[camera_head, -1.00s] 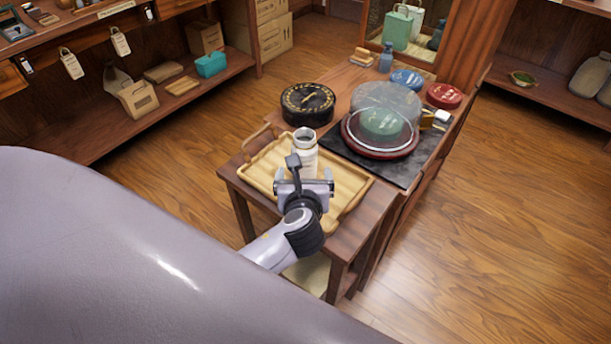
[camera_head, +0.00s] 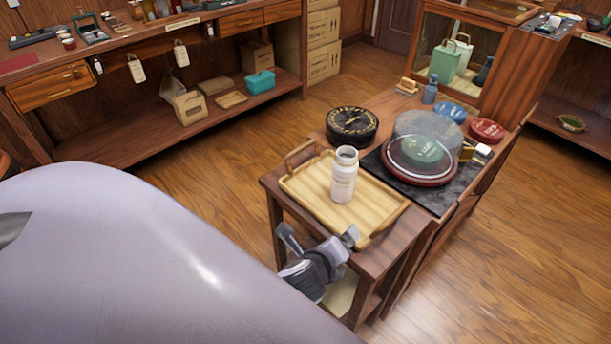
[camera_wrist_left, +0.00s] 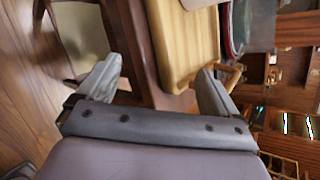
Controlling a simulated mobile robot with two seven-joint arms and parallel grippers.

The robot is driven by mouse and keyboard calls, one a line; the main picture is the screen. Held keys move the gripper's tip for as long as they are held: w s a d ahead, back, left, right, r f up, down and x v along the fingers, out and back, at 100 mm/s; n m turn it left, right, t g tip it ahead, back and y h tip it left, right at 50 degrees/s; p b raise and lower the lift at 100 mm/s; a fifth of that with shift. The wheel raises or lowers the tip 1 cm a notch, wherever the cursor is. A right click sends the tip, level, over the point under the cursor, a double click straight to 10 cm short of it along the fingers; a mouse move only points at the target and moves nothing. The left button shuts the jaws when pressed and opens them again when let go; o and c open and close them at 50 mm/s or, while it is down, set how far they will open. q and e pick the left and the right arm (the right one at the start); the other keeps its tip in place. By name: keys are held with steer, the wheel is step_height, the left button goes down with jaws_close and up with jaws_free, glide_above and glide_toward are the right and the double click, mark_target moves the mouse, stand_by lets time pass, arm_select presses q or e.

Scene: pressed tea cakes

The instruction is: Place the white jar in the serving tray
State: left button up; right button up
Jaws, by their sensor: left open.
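The tray lies on the near end of the dark wooden table (camera_head: 385,252). My left gripper (camera_head: 319,236) is open and empty, in front of the tray at the table's near edge. In the left wrist view its two fingers (camera_wrist_left: 160,76) are spread wide, with the tray's edge (camera_wrist_left: 186,55) beyond them. A pale sliver at that view's top edge is too cropped to identify. My right gripper is in neither view.
A black round tin (camera_head: 352,127) stands behind the tray. A clear dome (camera_head: 427,135) over a green tea cake sits on a dark slab (camera_head: 437,200) to the right. Red (camera_head: 486,131) and blue tins (camera_head: 451,112) stand farther back. The floor (camera_head: 530,230) right of the table is clear.

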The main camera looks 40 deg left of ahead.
arm_select(q)
steer(key=s+d+f+n+h, duration=0.1)
steer(key=s+f+n+h, duration=0.1)
steer(key=s+n, duration=0.4)
steer(key=s+d+f+n+h, duration=0.1)
steer(key=s+n, duration=0.6)
steer(key=n, duration=0.7)
steer(key=shift+s+f+h, duration=0.25)
steer(key=shift+f+h, duration=0.55)
